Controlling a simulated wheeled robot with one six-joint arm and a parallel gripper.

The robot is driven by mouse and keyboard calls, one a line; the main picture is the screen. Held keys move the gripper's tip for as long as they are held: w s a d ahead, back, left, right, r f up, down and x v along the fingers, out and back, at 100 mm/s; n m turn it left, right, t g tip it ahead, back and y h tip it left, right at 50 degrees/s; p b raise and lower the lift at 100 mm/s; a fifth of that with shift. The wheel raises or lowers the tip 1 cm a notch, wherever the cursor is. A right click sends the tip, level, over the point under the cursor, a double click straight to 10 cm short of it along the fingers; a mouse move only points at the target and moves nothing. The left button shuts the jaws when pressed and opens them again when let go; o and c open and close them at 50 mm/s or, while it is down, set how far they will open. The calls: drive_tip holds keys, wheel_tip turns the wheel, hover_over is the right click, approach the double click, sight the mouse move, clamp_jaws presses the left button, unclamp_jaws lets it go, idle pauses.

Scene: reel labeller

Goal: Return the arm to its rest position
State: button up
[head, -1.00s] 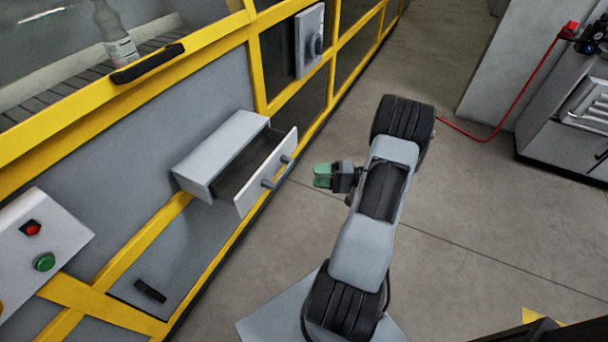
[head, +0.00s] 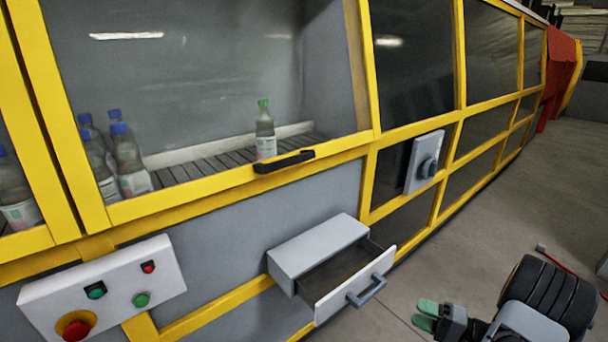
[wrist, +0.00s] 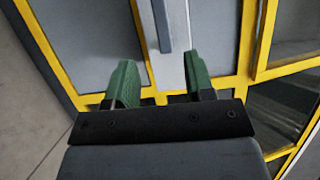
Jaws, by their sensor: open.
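My gripper (head: 426,315) shows at the lower right of the head view, with green fingertips. It is in front of the open drawer and apart from it. In the wrist view my gripper (wrist: 160,85) has its two green fingers spread with nothing between them. Beyond the fingers are the drawer's front and handle (wrist: 163,25). My arm (head: 535,310) is partly cut off by the lower right edge of the head view.
The grey drawer (head: 330,290) stands pulled out from the yellow-framed machine. A control panel (head: 105,290) with buttons is at lower left. Bottles (head: 125,165) stand behind the window, one (head: 265,132) apart on the conveyor. Open floor (head: 510,215) lies to the right.

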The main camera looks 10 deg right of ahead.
drive_tip(key=s+a+f+m+g+h, duration=0.1)
drive_tip(key=s+a+f+m+g, duration=0.2)
drive_tip(key=s+g, duration=0.1)
drive_tip(key=s+a+r+n+g+h+p, duration=0.1)
drive_tip(key=s+a+r+g+h+p, duration=0.1)
drive_tip(key=a+r+g+h+p, duration=0.3)
drive_tip(key=a+r+n+h+p, duration=0.2)
drive_tip(key=a+r+n+p, duration=0.1)
drive_tip(key=r, duration=0.7)
drive_tip(key=a+r+n+t+h+p, duration=0.1)
drive_tip(key=a+r+n+h+p, duration=0.2)
drive_tip(key=r, duration=0.7)
drive_tip(key=a+r+n+h+p, duration=0.3)
drive_tip(key=a+r+p, duration=0.4)
drive_tip(key=r, duration=0.3)
drive_tip(key=shift+s+a+r+n+t, duration=0.2)
drive_tip(key=shift+a+r+n+t, duration=0.1)
drive_tip(key=shift+a+n, duration=0.25)
drive_tip(key=shift+d, duration=0.1)
drive_tip(key=shift+c, duration=0.6)
